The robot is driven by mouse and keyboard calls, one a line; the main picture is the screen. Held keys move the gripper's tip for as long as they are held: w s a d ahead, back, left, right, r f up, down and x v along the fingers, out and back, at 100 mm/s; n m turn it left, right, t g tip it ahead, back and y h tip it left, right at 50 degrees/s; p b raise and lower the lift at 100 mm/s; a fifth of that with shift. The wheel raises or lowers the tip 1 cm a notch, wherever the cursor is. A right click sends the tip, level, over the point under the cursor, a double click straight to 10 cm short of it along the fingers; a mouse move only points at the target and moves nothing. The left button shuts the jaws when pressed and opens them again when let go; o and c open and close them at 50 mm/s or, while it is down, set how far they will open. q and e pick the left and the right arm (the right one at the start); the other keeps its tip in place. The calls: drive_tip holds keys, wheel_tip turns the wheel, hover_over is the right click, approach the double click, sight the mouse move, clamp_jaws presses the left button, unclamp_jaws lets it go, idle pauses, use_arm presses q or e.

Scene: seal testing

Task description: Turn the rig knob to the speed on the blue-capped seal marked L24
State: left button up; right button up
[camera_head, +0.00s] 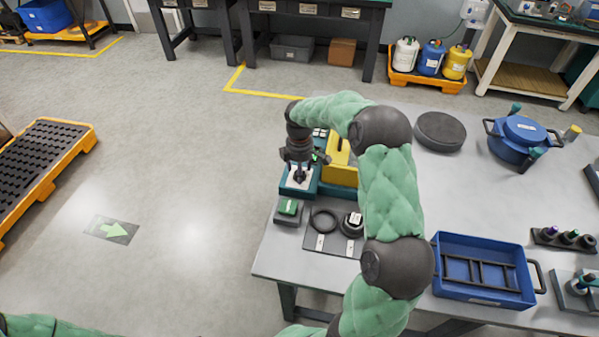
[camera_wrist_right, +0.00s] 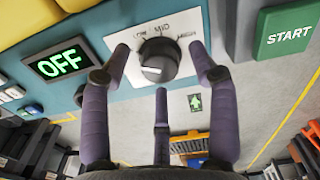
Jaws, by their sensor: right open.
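In the right wrist view the rig knob (camera_wrist_right: 158,60) is a dark round dial on a white plate lettered LOW, MID and HIGH. Its white pointer line faces left, below the LOW mark. My right gripper (camera_wrist_right: 159,73) is open, with its fingers around the knob and gaps visible at the sides. In the head view my right gripper (camera_head: 299,168) is over the rig (camera_head: 329,187) and covers most of the knob plate. Small seals with coloured caps stand in a dark rack (camera_head: 565,239) at the right; their markings are too small to read. My left gripper is out of view.
The rig display (camera_wrist_right: 58,63) reads OFF. A green START button (camera_wrist_right: 288,37) is right of the knob. A dark ring (camera_head: 323,220) and a tagged dark part (camera_head: 352,224) lie in front of the rig. A blue tray (camera_head: 452,287) and a blue lidded pot (camera_head: 520,138) stand farther right.

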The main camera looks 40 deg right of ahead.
drive_tip(key=shift+f, duration=0.15)
drive_tip(key=c, duration=1.2)
drive_tip(key=shift+o, duration=0.2)
drive_tip(key=m+p, duration=0.2)
drive_tip(key=m, duration=0.1)
drive_tip(key=shift+m, duration=0.4)
drive_tip(key=m+p, duration=0.1)
drive_tip(key=m, duration=0.2)
drive_tip(key=shift+m+p, duration=0.3)
drive_tip(key=m+p, duration=0.1)
drive_tip(key=m, duration=0.3)
drive_tip(key=shift+m, duration=2.1)
